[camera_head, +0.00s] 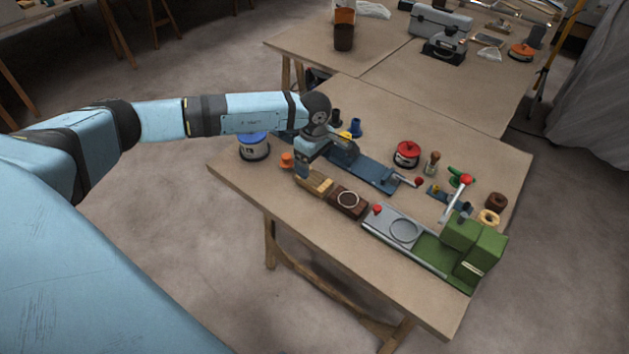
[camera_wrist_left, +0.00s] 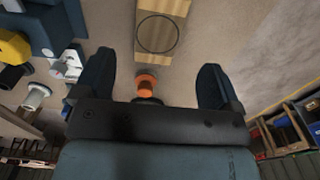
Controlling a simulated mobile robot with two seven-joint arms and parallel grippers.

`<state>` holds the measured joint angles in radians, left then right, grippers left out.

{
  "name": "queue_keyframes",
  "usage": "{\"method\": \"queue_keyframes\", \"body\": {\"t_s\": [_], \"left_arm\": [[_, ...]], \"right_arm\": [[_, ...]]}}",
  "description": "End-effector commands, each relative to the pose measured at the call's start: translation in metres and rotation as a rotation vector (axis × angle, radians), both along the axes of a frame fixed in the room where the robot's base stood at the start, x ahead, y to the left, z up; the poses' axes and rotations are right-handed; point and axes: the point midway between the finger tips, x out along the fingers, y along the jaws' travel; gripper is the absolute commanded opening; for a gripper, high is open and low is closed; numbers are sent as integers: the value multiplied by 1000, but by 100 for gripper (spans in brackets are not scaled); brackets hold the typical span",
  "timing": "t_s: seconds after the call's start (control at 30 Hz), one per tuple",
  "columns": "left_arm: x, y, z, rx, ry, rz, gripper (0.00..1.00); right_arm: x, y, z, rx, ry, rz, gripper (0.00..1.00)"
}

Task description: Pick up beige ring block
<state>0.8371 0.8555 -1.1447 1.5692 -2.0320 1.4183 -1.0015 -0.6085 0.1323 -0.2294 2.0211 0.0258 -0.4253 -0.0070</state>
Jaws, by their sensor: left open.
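The beige ring block (camera_head: 318,187) is a light wooden block near the table's front edge in the head view, partly hidden by my left gripper. In the left wrist view the block (camera_wrist_left: 171,46) shows a dark ring line on its face and lies beyond the fingertips, with its top end cut off by the frame. My right gripper is in neither view.
An orange knob-like piece (camera_head: 286,160) is left of the gripper. A blue metal fixture (camera_head: 372,176) lies behind, and a grey-green machine (camera_head: 425,243) stands to the right.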

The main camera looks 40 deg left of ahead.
Motion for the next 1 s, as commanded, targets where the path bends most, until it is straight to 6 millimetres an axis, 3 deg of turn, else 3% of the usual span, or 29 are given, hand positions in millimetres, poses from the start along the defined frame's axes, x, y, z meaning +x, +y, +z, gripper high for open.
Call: {"method": "queue_keyframes", "body": {"t_s": [0.27,0.53,0.83,0.87,1.0], "left_arm": [[0,-1,-23,-2,0,-1,89],[3,1,-61,-3,0,1,89],[3,1,-67,-2,-1,0,89],[3,1,-67,-2,-1,0,87],[3,1,-67,-2,-1,0,55]], "right_arm": [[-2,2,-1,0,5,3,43],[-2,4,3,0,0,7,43],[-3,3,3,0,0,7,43],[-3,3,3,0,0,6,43],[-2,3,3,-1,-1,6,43]]}}
